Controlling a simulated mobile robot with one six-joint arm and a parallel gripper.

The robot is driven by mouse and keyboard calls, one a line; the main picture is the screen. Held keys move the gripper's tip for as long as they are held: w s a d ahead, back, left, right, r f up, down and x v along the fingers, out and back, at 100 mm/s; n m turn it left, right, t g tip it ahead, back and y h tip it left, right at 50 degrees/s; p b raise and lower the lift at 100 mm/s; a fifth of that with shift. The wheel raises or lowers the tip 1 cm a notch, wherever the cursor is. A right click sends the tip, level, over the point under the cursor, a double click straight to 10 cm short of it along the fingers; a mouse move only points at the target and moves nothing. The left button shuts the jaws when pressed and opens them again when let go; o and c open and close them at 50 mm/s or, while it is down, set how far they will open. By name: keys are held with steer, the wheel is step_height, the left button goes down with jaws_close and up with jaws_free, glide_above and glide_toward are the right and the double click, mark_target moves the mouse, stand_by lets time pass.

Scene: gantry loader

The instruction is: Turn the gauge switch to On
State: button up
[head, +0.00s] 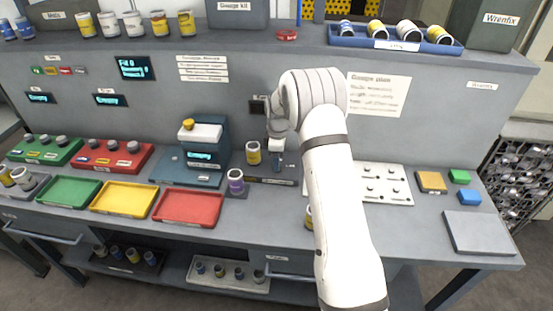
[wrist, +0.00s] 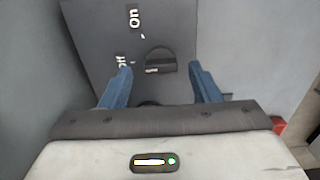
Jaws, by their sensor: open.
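The gauge switch is a dark round knob (wrist: 160,62) on a dark grey plate (wrist: 90,20) in the wrist view. White "On" and "Off" labels stand at the knob's left in that view, "On" farther up and "Off" closer to my fingers. The knob's bar lies across the picture. My gripper (wrist: 164,82) is open, its two blue fingers apart, one on each side of the knob's near part. I cannot tell whether they touch it. In the head view my gripper (head: 277,150) is at the back panel, and my arm partly hides the switch area.
A blue-grey device with a screen (head: 203,155) is farther left. A white pegboard (head: 385,185) lies right of my arm. Red, yellow and green trays line the bench front.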

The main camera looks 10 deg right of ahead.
steer(key=shift+f, duration=0.65)
